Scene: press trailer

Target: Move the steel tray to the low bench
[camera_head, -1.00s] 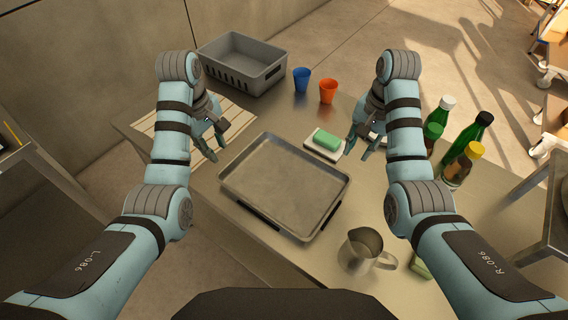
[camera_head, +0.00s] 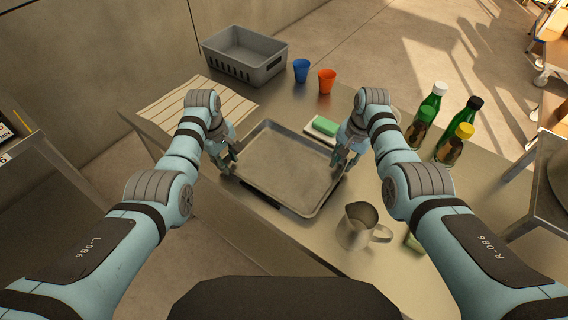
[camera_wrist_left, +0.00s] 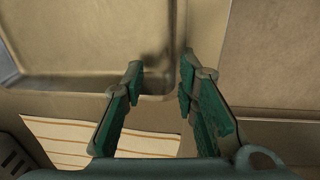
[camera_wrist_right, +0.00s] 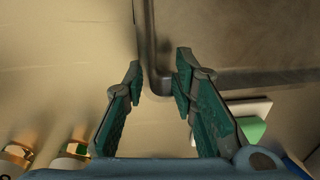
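The steel tray (camera_head: 285,170) lies flat on the steel table, empty, with a raised rim. My left gripper (camera_head: 229,160) is open at its left rim. In the left wrist view the tray's rim (camera_wrist_left: 183,35) runs up between the open fingers (camera_wrist_left: 160,75). My right gripper (camera_head: 346,160) is open at the tray's right rim. In the right wrist view the rim (camera_wrist_right: 148,45) and a rounded corner show between the open fingers (camera_wrist_right: 158,75). I cannot tell whether any finger touches the tray. I cannot tell which surface is the low bench.
A steel jug (camera_head: 360,226) stands just right of the tray's near corner. A green sponge (camera_head: 325,126), an orange cup (camera_head: 327,80), a blue cup (camera_head: 301,70), a grey crate (camera_head: 245,55) and several bottles (camera_head: 453,145) surround it. Another metal table (camera_head: 547,185) stands at right.

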